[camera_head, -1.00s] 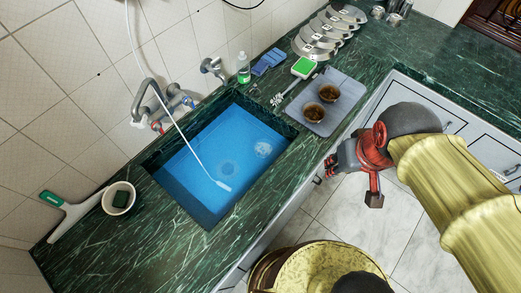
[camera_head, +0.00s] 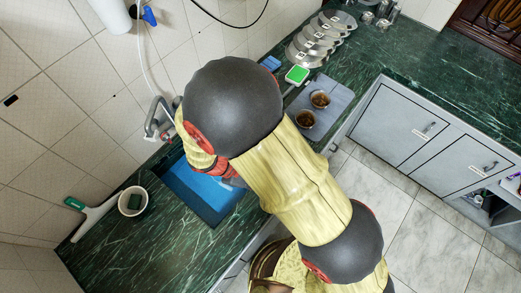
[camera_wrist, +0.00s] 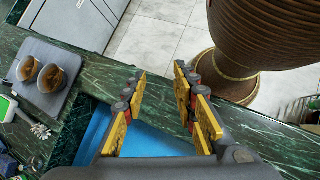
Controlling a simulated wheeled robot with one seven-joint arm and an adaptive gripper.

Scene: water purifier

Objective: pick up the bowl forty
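Two brown bowls (camera_head: 320,98) (camera_head: 305,119) stand on a grey mat (camera_head: 340,93) to the right of the sink in the head view. They also show at the left edge of the wrist view (camera_wrist: 51,78) (camera_wrist: 27,68). No label shows which bowl is forty. My gripper (camera_wrist: 160,72) is open and empty over the sink's edge, apart from all the bowls. In the head view my arm hides most of it.
The blue sink (camera_head: 190,190) is partly covered by my arm, with a faucet (camera_head: 152,125) behind it. A squeegee (camera_head: 90,218) lies at left. The counter (camera_head: 420,58) at upper right is clear.

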